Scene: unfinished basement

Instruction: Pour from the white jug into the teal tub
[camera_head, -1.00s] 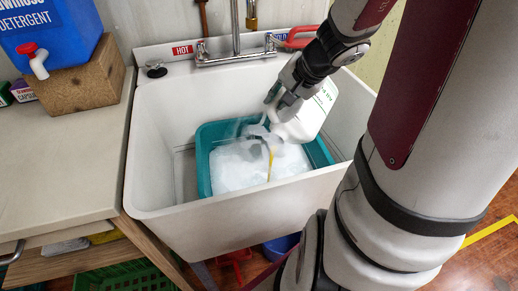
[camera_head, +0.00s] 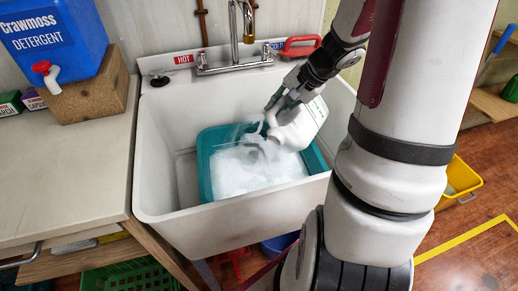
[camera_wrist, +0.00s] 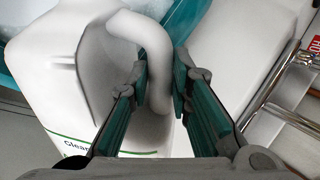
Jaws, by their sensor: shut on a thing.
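The white jug (camera_head: 308,122) is tilted over the teal tub (camera_head: 205,168), its mouth end down and to the left. My gripper (camera_head: 276,106) is shut on the jug's handle. In the wrist view my gripper's fingers (camera_wrist: 160,82) lie on both sides of the white jug handle (camera_wrist: 143,35), and part of a green-lined label shows on the jug (camera_wrist: 75,125). The tub sits in the sink basin and holds white foam (camera_head: 240,172). A pale, blurred haze hangs by the jug's mouth, and no clear stream shows now.
A blue detergent container (camera_head: 60,45) stands on a wooden block (camera_head: 95,95) on the left counter. A yellow bucket (camera_head: 460,180) stands at right.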

